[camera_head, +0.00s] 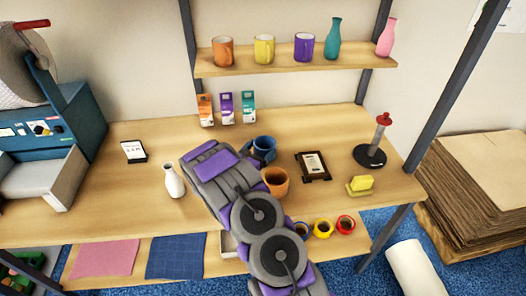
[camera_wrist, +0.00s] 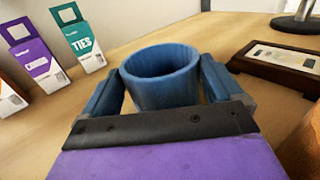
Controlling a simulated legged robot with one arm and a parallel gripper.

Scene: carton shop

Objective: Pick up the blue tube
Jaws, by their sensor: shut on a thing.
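The blue tube (camera_head: 265,143) stands upright on the wooden bench, just past the end of my arm. In the wrist view, the blue tube (camera_wrist: 160,78) shows its open round top, with one blue finger on each side. My gripper (camera_wrist: 158,88) is shut on it. In the head view my gripper (camera_head: 257,152) is partly hidden behind my own purple and grey wrist. The tube's lower part is hidden, so I cannot tell whether its base touches the bench.
An orange pot (camera_head: 276,181) stands close to the tube, with a dark framed card (camera_head: 313,166) to the right. Small cartons (camera_head: 226,108) stand behind. A white vase (camera_head: 174,181) is at left. The shelf (camera_head: 290,66) above holds mugs and bottles.

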